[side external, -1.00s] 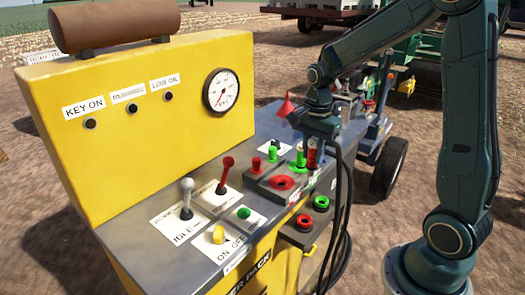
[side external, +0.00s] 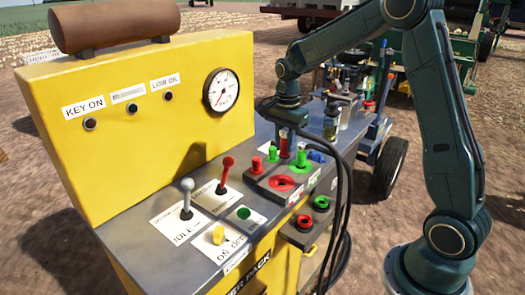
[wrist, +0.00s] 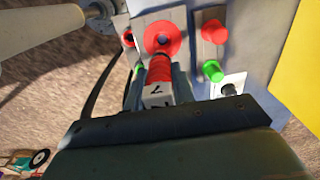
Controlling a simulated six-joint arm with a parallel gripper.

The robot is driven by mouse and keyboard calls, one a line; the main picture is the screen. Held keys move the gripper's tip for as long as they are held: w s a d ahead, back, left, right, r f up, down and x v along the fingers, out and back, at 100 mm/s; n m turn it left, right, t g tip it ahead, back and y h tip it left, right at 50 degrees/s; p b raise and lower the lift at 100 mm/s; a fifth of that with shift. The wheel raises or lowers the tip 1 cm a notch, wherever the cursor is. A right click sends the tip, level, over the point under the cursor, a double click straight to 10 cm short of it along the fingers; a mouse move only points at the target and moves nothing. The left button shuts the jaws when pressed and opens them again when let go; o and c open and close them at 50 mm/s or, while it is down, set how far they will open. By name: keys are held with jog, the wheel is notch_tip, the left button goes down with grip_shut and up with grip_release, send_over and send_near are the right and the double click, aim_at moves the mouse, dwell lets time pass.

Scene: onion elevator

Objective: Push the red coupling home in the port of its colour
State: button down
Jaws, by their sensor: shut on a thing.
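My gripper (side external: 288,128) points down over the port block and is shut on the red coupling (side external: 284,147). In the wrist view the coupling (wrist: 159,70) shows red ridges and a white band, with its far end toward the large red port. That red port (side external: 283,183) is a red ring with a dark centre on the sloped block; it also shows in the wrist view (wrist: 162,36). The coupling is above and behind the ring in the side view, apart from it. A green coupling (side external: 301,158) stands close beside the held one. The gripper's fingertips are partly hidden.
A red knob (side external: 257,164) and a green knob (side external: 272,153) stand left of the block. A lower block has a smaller red port (side external: 305,222) and a green port (side external: 321,203). Black hoses (side external: 345,190) hang at right. The yellow panel (side external: 140,110) rises at left.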

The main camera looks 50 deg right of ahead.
aim_at(283, 159)
jog(key=shift+w, duration=0.35)
jog(key=shift+f, duration=0.1)
jog(key=shift+f, duration=3)
